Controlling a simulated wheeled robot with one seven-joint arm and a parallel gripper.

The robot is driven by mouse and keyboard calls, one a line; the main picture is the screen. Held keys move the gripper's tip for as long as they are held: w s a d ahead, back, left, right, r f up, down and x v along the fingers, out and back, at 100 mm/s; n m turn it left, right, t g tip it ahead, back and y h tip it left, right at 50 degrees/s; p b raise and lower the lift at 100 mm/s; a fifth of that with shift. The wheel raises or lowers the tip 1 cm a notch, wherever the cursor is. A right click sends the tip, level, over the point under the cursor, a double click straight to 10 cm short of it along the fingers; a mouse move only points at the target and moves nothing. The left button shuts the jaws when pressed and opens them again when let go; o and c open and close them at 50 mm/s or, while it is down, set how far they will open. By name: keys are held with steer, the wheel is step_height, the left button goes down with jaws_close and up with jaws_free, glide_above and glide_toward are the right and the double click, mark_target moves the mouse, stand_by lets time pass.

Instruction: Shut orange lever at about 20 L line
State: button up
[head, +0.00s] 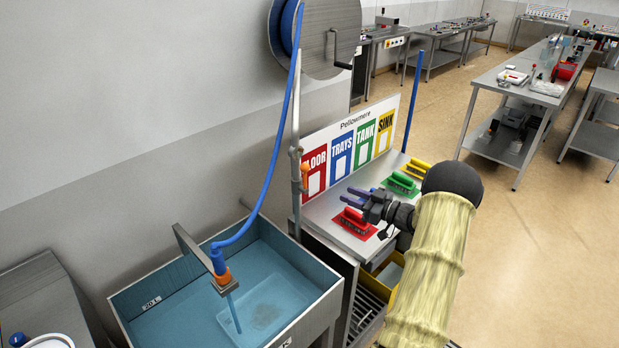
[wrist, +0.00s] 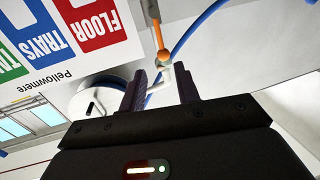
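The orange lever (head: 305,172) is on a valve on the grey wall pipe, left of the sign board. It also shows in the wrist view (wrist: 162,42), beyond the fingertips. My gripper (head: 352,199) is open and empty, right of the lever and apart from it, above the bench. Its two fingers stand apart in the wrist view (wrist: 161,88). The blue-walled sink (head: 150,282) holds water (head: 268,312). A "20 L" label (head: 152,303) is on its left wall. A stream falls from the orange-tipped nozzle (head: 222,276). I cannot tell the exact water level against the label.
A blue hose (head: 277,140) runs from the wall reel (head: 318,35) to the nozzle. Red (head: 354,224), green (head: 403,182) and yellow (head: 417,170) brushes lie on the bench below the sign board (head: 352,143). Open floor lies to the right.

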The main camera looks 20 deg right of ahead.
mark_target(305, 177)
steer(key=p+x, duration=0.6)
steer(key=x, duration=0.9)
steer(key=shift+w+a, duration=0.15)
steer(key=shift+c, duration=0.2)
jaws_close()
